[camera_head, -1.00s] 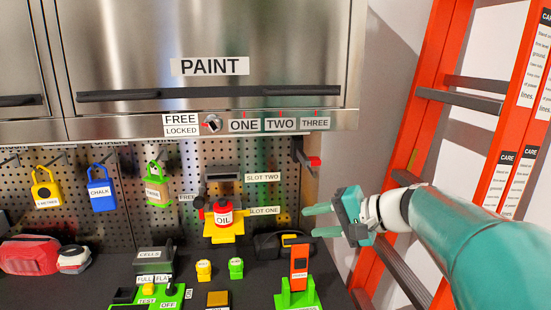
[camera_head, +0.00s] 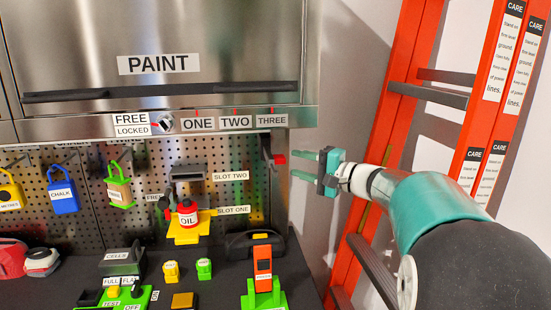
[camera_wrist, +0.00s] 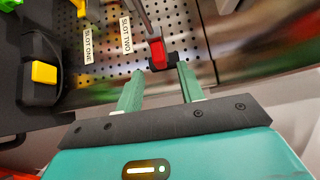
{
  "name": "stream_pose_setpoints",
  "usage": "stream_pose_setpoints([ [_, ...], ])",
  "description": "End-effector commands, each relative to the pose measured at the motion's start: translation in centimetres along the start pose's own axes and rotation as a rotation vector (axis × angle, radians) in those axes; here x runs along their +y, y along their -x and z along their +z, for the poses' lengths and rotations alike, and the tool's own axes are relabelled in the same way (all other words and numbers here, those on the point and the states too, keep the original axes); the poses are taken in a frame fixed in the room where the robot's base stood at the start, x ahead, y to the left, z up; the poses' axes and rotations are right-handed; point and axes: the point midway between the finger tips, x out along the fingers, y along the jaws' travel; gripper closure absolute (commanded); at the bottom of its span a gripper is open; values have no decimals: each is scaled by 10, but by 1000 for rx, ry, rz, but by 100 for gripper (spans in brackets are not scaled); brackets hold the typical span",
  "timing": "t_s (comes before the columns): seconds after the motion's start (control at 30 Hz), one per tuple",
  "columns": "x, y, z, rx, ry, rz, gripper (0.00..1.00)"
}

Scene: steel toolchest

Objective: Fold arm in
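My gripper (camera_head: 304,164) is at the right of the head view, in front of the gap between the toolchest and the orange ladder. Its two green fingers are apart and point left toward the chest. Nothing is between them. My teal arm reaches in from the lower right, partly bent. In the wrist view the open fingers (camera_wrist: 160,90) point at the pegboard, with a red-tipped black latch (camera_wrist: 157,55) beyond and between them. That latch also shows left of the gripper in the head view (camera_head: 279,159), apart from the fingers.
The orange ladder (camera_head: 393,95) stands close behind and right of my arm. The PAINT cabinet (camera_head: 230,30) is above left. Free room lies in front of the bench.

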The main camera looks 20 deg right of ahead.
Motion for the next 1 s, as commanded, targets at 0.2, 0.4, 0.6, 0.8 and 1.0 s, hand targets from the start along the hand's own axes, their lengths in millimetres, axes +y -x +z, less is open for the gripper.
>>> stream_pose_setpoints([
  [0.2,1,-46,0,-6,0,1,62],
  [0.4,0,-74,-1,-6,0,0,62],
  [0.6,0,-82,-2,-5,1,0,62],
  [0.8,0,-82,-2,-5,1,1,64],
  [1.0,0,-82,-2,-5,1,1,100],
])
